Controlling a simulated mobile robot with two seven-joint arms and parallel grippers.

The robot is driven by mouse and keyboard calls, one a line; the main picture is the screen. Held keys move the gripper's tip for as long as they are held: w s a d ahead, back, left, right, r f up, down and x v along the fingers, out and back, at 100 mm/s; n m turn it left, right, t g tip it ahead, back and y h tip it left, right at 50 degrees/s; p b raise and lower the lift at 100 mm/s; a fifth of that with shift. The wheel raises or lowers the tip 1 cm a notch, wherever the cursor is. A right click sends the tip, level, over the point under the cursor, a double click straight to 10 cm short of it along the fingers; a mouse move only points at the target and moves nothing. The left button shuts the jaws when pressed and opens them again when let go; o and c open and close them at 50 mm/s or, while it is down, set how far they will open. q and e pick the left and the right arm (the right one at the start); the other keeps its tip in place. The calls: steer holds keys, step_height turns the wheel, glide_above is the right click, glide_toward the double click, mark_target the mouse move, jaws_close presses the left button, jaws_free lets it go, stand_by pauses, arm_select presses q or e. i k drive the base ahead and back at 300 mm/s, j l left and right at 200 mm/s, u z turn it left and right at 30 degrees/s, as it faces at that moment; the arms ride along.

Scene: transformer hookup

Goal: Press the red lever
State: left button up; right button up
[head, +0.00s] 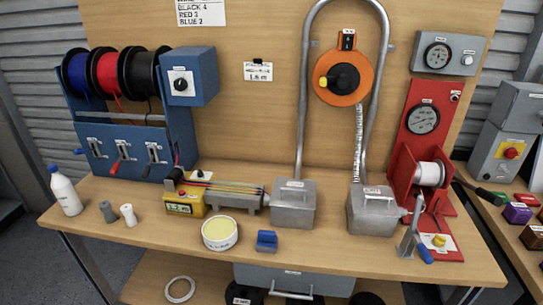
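The blue rack (125,136) stands at the left of the workbench and bears a blue, a red and a dark wire spool. On its sloped front are three levers, each on a pale plate. The red lever (116,165) is the middle one, with its red handle pointing down and to the left. The blue-handled lever (84,151) is to its left and the black-handled lever (151,168) to its right. The red spool (107,74) sits above, with red wire hanging from it. Neither of my grippers shows in the head view.
A white bottle (65,190) and two small cylinders stand before the rack. A red stand (424,160) is at the right end. The air before the levers looks clear.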

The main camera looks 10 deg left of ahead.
mark_target(114, 171)
steer(key=u, duration=1.3)
steer(key=i+j+z, duration=0.1)
steer(key=z, duration=0.25)
steer(key=j+z, duration=0.35)
steer(key=i+j+z, duration=0.1)
steer(key=z, duration=0.25)
steer(key=j+z, duration=0.4)
steer(key=j, duration=0.5)
steer(key=j+z, duration=0.1)
steer(key=j, duration=0.8)
steer(key=k+j+z, duration=0.15)
steer(key=j, duration=0.8)
